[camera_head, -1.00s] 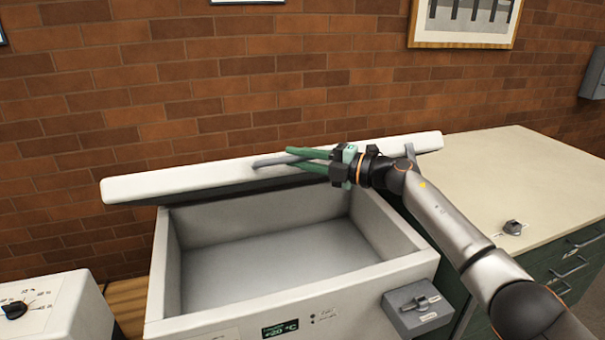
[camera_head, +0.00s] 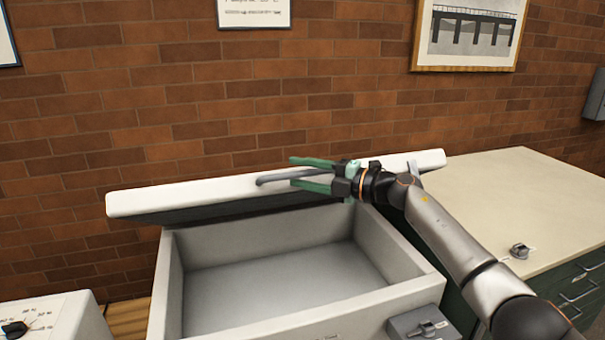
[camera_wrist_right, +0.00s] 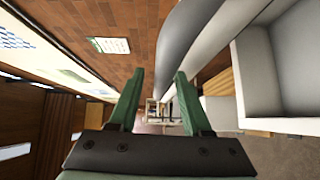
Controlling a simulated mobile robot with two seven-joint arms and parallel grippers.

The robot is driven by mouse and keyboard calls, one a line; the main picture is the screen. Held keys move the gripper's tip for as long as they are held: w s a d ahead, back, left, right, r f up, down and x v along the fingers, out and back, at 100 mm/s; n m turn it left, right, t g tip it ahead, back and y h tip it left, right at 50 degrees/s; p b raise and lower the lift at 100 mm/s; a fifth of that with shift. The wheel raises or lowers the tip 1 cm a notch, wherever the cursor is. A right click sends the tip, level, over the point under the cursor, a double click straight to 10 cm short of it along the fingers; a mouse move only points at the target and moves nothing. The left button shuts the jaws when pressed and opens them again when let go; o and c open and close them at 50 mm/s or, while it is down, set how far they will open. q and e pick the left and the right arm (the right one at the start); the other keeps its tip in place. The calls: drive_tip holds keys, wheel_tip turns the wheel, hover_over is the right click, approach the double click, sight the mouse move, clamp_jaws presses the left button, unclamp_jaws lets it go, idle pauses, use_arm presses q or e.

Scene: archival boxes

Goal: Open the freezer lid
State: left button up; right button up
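The freezer (camera_head: 300,320) is a white chest whose empty grey inside shows in the head view. Its white lid (camera_head: 150,202) is raised and tilted up at the back, clear of the front rim. A grey handle bar (camera_head: 272,177) runs along the lid. My right gripper (camera_head: 292,173) is at this handle, its two green fingers spread apart with the bar between them in the head view. In the right wrist view the open fingers (camera_wrist_right: 158,88) show with the grey bar (camera_wrist_right: 183,45) running beyond them. Whether a finger touches the bar cannot be told. My left gripper is not in view.
A brick wall (camera_head: 90,120) with framed pictures stands behind the freezer. A counter (camera_head: 500,195) with dark green drawers adjoins on the right. A grey latch box (camera_head: 420,322) sits on the freezer's front right. A white unit with a dial (camera_head: 70,318) stands at left.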

drive_tip(key=shift+s+d+f, duration=0.1)
drive_tip(key=shift+s+d, duration=0.05)
drive_tip(key=shift+d, duration=0.3)
drive_tip(key=b+v, duration=0.1)
drive_tip(key=v, duration=1)
drive_tip(key=shift+s+d, duration=0.2)
drive_tip(key=shift+c, duration=0.2)
